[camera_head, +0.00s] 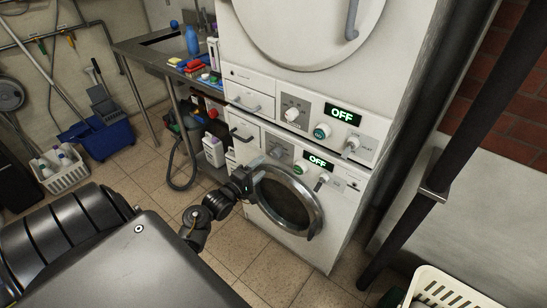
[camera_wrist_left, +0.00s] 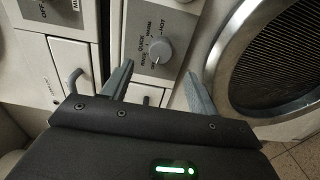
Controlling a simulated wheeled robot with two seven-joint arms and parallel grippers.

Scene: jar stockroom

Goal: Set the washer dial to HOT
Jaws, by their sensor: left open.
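The washer (camera_head: 335,228) is the lower white machine of the stack, with a round glass door and a panel display reading OFF. In the left wrist view its round grey dial (camera_wrist_left: 161,50) sits on a grey panel with labels along one side, among them QUICK, WARM and HOT. I cannot tell surely which label its pointer marks. My left gripper (camera_head: 256,170) is open in front of the panel, left of the door. In the wrist view, the left gripper's fingers (camera_wrist_left: 157,92) stand apart, short of the dial, with nothing between them. My right gripper is not in view.
A second white machine (camera_head: 255,75) with its own dial and OFF display sits on top. The washer's round door (camera_head: 316,212) lies right of my gripper. A metal table (camera_head: 150,50) with bottles stands left. A dark pipe (camera_head: 412,210) and white basket (camera_head: 448,290) are at right.

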